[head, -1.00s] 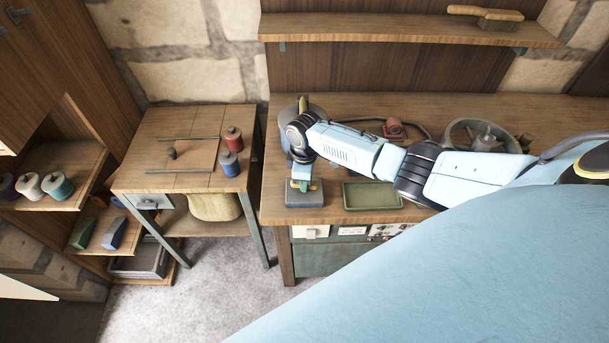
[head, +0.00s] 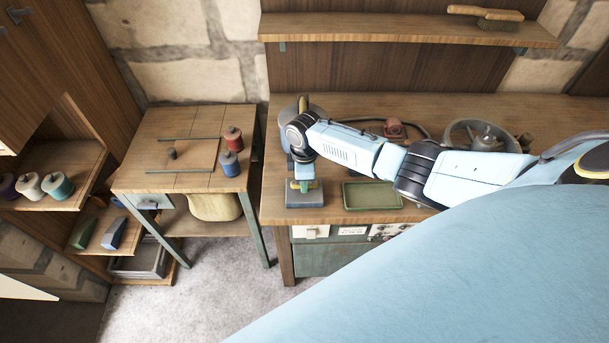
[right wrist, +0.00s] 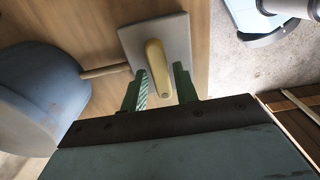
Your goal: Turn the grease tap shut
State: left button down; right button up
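The grease tap is a yellow lever (right wrist: 157,68) on a grey block (right wrist: 176,36) in the right wrist view. In the head view the block (head: 305,200) sits near the bench's front left corner. My right gripper (right wrist: 163,80) is open, with its green fingers on either side of the lever; a gap shows at least on the right side. Whether the left finger touches it I cannot tell. In the head view my right gripper (head: 303,184) is right over the block and partly hides the tap. My left gripper is not in view.
A blue-grey drum (right wrist: 38,98) stands close left of my right gripper, with a thin pipe (right wrist: 105,71) running to the block. A green tray (head: 372,196) lies right of the block. A pulley wheel (head: 484,134) is farther right. A small table (head: 205,118) with spools stands left.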

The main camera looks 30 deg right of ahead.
jog(key=shift+o, duration=0.8)
